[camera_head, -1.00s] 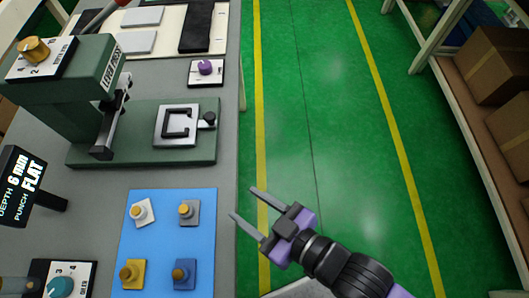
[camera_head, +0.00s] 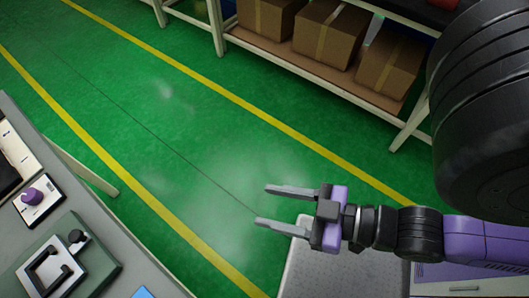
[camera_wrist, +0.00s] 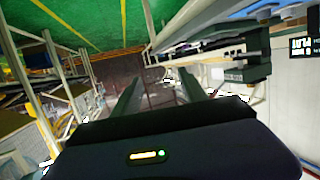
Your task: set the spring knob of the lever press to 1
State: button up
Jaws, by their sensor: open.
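The press head with the gold knob is outside this view. My gripper (camera_head: 264,206) is open and empty, over the floor to the right of the bench and well apart from the press. In the wrist view the open fingers (camera_wrist: 159,78) point into the room. A dark green body at the right (camera_wrist: 240,66) looks like part of the press; no knob setting can be read there.
A purple knob (camera_head: 31,196) on a small panel sits near the bench edge. The green floor (camera_head: 190,130) with yellow lines is clear between the bench (camera_head: 140,262) and a shelf with cardboard boxes (camera_head: 331,32). A dark display (camera_wrist: 304,46) shows in the wrist view.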

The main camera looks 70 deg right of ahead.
aim_at(31, 196)
jog(key=k, duration=0.45)
jog(key=u, duration=0.4)
jog(key=k+u, duration=0.15)
jog(key=u, duration=0.3)
jog(key=j+u, duration=0.1)
jog(key=u, duration=0.3)
jog(key=l+u, duration=0.1)
jog(key=u, duration=0.85)
jog(key=k+l+u, duration=0.1)
jog(key=u, duration=0.9)
jog(key=k+l, duration=0.3)
jog(key=k, duration=0.2)
jog(key=k+l+u, duration=0.1)
jog(key=k+l, duration=0.2)
jog(key=k, duration=0.15)
jog(key=k+l, duration=0.25)
jog(key=k, duration=0.25)
jog(key=z, duration=2.3)
jog(key=i+l, duration=0.3)
jog(key=i, duration=0.15)
jog(key=i+l+u, duration=0.1)
jog(key=i+l, duration=0.2)
jog(key=i, duration=0.2)
